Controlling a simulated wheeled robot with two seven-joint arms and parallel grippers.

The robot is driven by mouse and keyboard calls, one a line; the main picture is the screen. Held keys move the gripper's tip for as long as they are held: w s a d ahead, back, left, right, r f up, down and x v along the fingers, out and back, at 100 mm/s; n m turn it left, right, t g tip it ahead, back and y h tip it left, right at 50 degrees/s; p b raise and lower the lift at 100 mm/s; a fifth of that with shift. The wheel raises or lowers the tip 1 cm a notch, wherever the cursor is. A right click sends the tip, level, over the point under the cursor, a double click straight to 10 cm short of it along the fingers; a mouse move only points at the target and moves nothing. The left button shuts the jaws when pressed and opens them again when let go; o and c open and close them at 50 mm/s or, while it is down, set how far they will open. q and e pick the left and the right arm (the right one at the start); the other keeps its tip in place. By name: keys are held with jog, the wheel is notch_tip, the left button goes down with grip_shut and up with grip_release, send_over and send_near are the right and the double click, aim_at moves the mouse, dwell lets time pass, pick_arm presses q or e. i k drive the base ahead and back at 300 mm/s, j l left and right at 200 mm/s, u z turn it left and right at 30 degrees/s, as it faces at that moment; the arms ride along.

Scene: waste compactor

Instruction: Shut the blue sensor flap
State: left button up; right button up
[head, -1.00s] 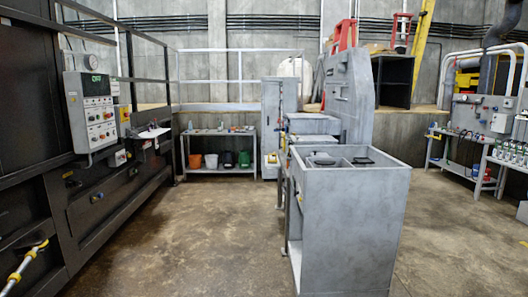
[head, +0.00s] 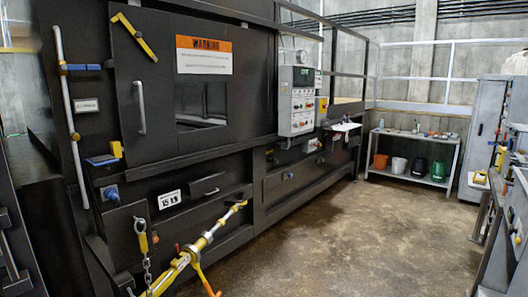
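The blue sensor flap (head: 102,160) appears to be the small blue plate low on the left of the black compactor front in the head view. It sticks out beside a yellow block (head: 116,149) and looks tilted away from the panel, so it seems open. A second blue piece (head: 80,67) lies higher up, across a grey vertical bar; I cannot tell for sure which one is the flap. Neither of my grippers shows in the head view.
The black compactor (head: 245,165) fills the left and middle. A yellow and silver rod (head: 205,240) with an orange handle juts out low in front, near a hanging chain (head: 146,265). A control box (head: 297,100) is mounted to the right. The concrete floor (head: 350,230) is clear.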

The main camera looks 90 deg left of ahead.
aim_at(104, 160)
jog(key=u, duration=1.5)
jog(key=i+u, duration=0.1)
jog(key=u, duration=1.95)
jog(key=i+u, duration=0.1)
jog(key=u, duration=0.4)
